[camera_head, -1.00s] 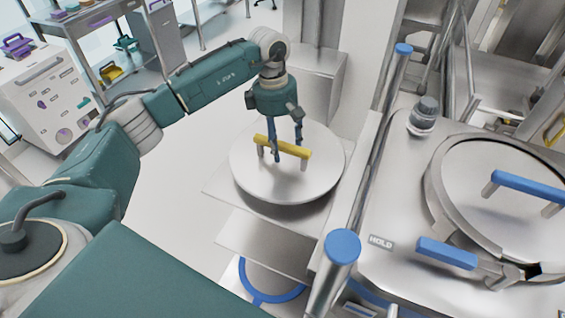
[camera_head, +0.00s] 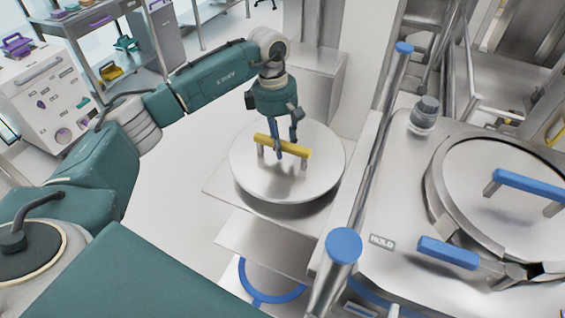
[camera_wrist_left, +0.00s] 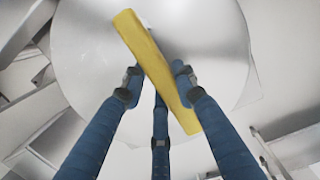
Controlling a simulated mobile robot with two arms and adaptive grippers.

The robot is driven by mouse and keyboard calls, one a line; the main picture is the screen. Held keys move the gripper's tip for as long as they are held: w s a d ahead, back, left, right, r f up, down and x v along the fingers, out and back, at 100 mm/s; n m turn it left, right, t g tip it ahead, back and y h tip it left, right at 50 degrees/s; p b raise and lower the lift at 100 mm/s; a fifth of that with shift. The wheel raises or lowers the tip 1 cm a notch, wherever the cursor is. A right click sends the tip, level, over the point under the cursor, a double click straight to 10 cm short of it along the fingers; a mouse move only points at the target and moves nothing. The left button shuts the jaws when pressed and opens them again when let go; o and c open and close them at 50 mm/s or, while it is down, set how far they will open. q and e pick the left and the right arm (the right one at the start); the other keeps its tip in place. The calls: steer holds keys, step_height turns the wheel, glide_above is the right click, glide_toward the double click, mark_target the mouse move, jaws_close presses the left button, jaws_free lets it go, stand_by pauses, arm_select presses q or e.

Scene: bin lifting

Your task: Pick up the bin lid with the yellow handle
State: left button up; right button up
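The round grey bin lid (camera_head: 255,182) lies flat on a metal stand, with a yellow bar handle (camera_head: 268,140) raised on two posts. My left gripper (camera_head: 287,148) points down at the handle, with one finger in front of the bar and another behind it. In the left wrist view, the yellow handle (camera_wrist_left: 150,55) runs diagonally between the blue fingers of the left gripper (camera_wrist_left: 158,82). The fingers are spread, with a gap visible between the left finger and the bar. Contact at the right finger cannot be told. My right gripper is not in view.
A steel machine (camera_head: 395,200) with a round blue-handled hatch (camera_head: 490,165) stands on the right. A rail with a blue cap (camera_head: 343,245) runs beside the lid's stand (camera_head: 222,190). A white cabinet (camera_head: 45,100) and a bench stand at the back left.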

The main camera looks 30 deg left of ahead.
arm_select(q)
steer(key=shift+w+r, duration=0.15)
jaws_close()
steer(key=shift+r+p, duration=0.4)
step_height(320, 180, up, 20)
steer(key=b, duration=0.2)
steer(key=shift+f+b, duration=0.15)
steer(key=shift+b, duration=0.25)
step_height(320, 180, up, 9)
steer(key=p, duration=0.8)
steer(key=shift+f+p, duration=0.2)
steer(key=shift+p, duration=0.15)
stand_by(1.7)
